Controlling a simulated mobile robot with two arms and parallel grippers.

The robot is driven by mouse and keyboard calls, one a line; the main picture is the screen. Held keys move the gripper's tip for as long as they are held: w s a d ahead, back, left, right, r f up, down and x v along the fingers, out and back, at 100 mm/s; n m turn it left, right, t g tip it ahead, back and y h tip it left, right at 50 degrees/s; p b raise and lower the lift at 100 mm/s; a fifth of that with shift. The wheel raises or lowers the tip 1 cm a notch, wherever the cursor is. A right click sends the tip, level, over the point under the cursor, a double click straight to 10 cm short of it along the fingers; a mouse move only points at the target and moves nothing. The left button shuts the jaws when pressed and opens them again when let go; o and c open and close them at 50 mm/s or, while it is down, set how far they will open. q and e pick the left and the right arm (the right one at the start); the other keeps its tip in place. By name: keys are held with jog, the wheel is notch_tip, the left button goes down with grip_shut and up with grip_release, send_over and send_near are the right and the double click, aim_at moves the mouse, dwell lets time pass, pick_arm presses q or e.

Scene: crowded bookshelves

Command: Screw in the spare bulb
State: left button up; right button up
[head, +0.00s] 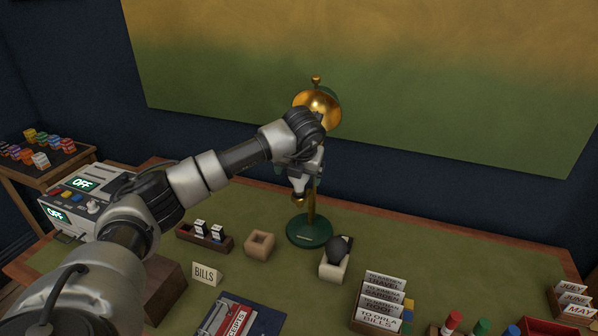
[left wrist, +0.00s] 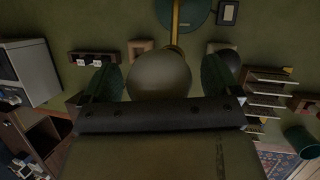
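The desk lamp stands at the back of the desk, with a brass shade (head: 318,105), a pole and a round green base (head: 309,231). My left gripper (head: 299,188) is just in front of the lamp, overlapping its pole and lower shade. In the left wrist view a pale round bulb (left wrist: 160,75) sits between the two fingers of my left gripper (left wrist: 160,82), which look closed around it. Its screw end is hidden. A dark round bulb (head: 340,247) rests in a cream holder (head: 333,270). A wooden square holder (head: 260,244) looks empty. My right gripper is out of view.
A device showing OFF (head: 85,185) is at left. The back right of the desk is clear.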

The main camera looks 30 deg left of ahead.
pick_arm(q)
jog(key=c, duration=0.8)
jog(key=shift+a+f+m+t+h+b, duration=0.1)
jog(key=shift+m+t+h+b, duration=0.3)
jog(key=shift+m, duration=0.8)
jog(key=shift+c, duration=0.2)
jog(key=m+h, duration=0.1)
jog(key=m, duration=0.3)
jog(key=shift+h+b, duration=0.3)
jog(key=shift+b, duration=0.05)
jog(key=m+h, duration=0.2)
jog(key=m, duration=0.2)
jog(key=shift+m, duration=0.3)
jog(key=m+h, duration=0.1)
jog(key=m, duration=0.1)
jog(key=m+h, duration=0.1)
jog(key=m, duration=0.2)
jog(key=shift+g, duration=0.3)
jog(key=o, duration=0.9)
jog(key=shift+p, duration=0.3)
